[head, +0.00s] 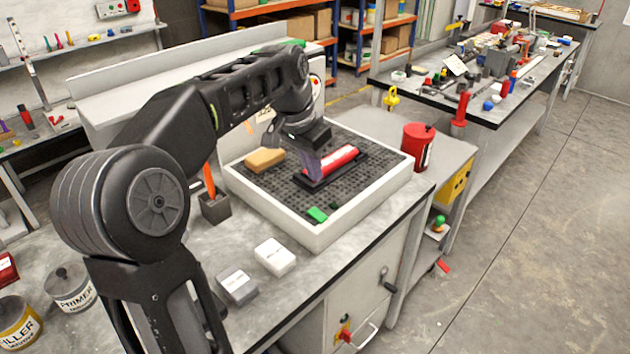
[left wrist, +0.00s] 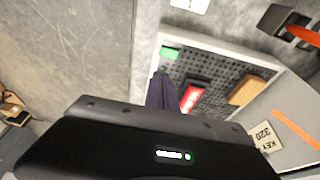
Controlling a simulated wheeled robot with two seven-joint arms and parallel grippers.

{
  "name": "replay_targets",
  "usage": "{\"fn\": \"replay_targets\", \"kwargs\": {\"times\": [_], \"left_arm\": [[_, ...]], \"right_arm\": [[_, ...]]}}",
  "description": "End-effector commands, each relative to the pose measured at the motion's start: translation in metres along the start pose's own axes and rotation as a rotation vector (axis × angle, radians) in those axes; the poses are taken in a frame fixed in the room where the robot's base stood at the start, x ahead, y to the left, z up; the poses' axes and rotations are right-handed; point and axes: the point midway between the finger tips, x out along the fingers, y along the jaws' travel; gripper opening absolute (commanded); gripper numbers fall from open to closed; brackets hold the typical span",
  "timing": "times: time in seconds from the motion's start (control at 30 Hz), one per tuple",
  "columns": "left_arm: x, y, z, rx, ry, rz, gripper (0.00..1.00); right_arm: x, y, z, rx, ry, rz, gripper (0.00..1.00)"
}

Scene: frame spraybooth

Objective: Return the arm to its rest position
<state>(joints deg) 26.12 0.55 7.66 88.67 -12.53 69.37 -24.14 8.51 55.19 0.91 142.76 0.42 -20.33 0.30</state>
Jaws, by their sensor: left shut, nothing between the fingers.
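My left arm comes in from the left in the head view, bent at the elbow and reaching over the white-rimmed tray (head: 290,225). My left gripper (head: 318,168) points down above the tray, close to a red cylinder-like piece (head: 340,158) on a black base. The gripper is shut with nothing between its fingers. In the left wrist view its dark fingers (left wrist: 160,90) show beside the red piece (left wrist: 190,97), seemingly above the tray (left wrist: 225,50). I cannot tell the exact height gap. My right gripper does not show.
In the tray lie a tan block (head: 264,159) and a green piece (head: 317,214). A white box (head: 275,257) and a grey box (head: 237,287) stand in front. A red can (head: 418,145) stands right of the tray. A primer can (head: 72,288) stands at left.

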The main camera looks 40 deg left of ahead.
Motion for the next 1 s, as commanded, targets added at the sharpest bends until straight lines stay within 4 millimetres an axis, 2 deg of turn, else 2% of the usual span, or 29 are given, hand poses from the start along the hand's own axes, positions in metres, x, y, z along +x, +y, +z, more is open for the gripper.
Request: {"fn": "replay_targets", "kwargs": {"times": [0.67, 0.77, 0.83, 0.93, 0.97, 1.0], "left_arm": [[-0.003, 0.000, -0.001, -0.008, 0.002, 0.000, 0.00], [-0.003, -0.004, -0.011, -0.032, 0.046, -0.018, 0.00], [-0.002, -0.008, -0.025, -0.058, 0.107, -0.035, 0.00], [0.014, -0.009, -0.047, -0.111, 0.214, -0.050, 0.00], [0.027, -0.007, -0.053, -0.131, 0.241, -0.047, 0.00], [0.051, -0.001, -0.060, -0.159, 0.271, -0.034, 0.00]], "right_arm": [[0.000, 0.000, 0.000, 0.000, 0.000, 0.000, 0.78], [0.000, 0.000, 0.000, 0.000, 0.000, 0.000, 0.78], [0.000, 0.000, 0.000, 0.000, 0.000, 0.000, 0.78], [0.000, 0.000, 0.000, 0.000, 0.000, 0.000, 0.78], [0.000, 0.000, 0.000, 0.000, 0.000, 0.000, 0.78], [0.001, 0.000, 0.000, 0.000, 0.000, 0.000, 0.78]]}}
